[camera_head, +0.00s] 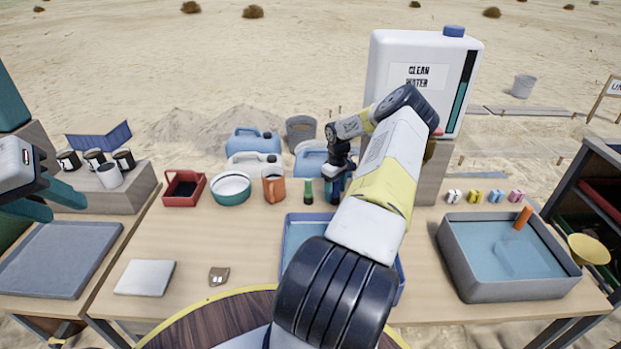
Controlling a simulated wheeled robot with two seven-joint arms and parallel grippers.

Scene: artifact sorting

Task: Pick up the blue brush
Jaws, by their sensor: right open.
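My right arm reaches in from the bottom, and its black gripper (338,168) points down near the back of the wooden table. The gripper is open. A dark blue upright thing (335,188), seemingly the blue brush, stands right below the fingers and is partly hidden by them and by my arm. I cannot tell whether the fingers touch it. A green brush-like thing (308,191) stands just to its left, apart from the gripper.
An orange pitcher (274,188), a teal-and-white bowl (230,188) and a red tray (183,188) stand left. A blue tray (290,243) lies partly under my arm. A grey water basin (507,292) stands right. Blue jugs (253,143) stand behind.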

